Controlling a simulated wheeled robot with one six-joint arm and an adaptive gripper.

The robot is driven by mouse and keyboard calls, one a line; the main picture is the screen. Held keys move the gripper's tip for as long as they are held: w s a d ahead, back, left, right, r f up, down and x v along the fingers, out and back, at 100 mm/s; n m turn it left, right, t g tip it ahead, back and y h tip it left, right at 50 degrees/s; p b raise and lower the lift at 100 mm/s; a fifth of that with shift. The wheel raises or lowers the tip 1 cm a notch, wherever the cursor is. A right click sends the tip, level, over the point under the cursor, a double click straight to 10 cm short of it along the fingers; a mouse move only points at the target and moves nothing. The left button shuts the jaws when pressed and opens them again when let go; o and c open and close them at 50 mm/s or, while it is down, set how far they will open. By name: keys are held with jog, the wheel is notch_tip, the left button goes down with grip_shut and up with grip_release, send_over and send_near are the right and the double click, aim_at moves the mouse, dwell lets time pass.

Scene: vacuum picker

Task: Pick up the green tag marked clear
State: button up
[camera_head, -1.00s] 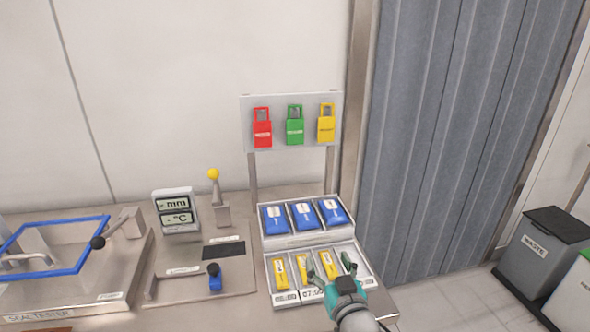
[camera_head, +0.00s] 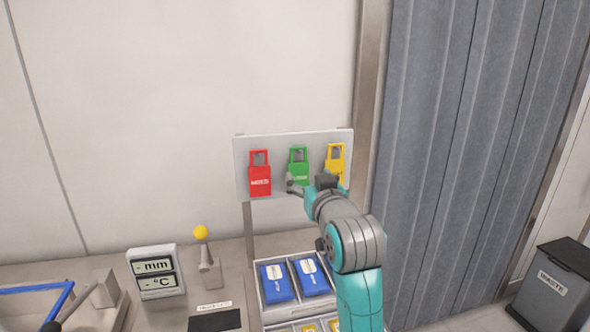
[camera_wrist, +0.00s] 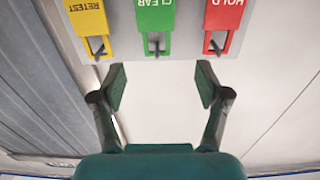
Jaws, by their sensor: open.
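The green tag (camera_head: 298,165) hangs in the middle of a grey board, between a red tag (camera_head: 260,173) and a yellow tag (camera_head: 335,160). In the wrist view the green tag (camera_wrist: 155,14) shows upside down, reading CLEAR, with its looped end on a dark hook and its far end cut off by the frame edge. My gripper (camera_wrist: 160,87) is open and empty. Its fingers are spread to either side of the green tag's line and appear short of it. In the head view my gripper (camera_head: 311,184) is in front of the board and covers the green tag's lower right edge.
In the wrist view the red HOLD tag (camera_wrist: 222,16) and yellow RETEST tag (camera_wrist: 88,18) hang close on each side. Below the board are blue packs (camera_head: 277,281) in a tray. A gauge display (camera_head: 155,271) and a yellow-knobbed lever (camera_head: 201,233) stand left. A grey curtain hangs right.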

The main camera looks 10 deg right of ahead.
send_near(296, 155)
jog(key=w, duration=0.1)
jog(key=shift+w, duration=2.75)
jog(key=c, duration=0.9)
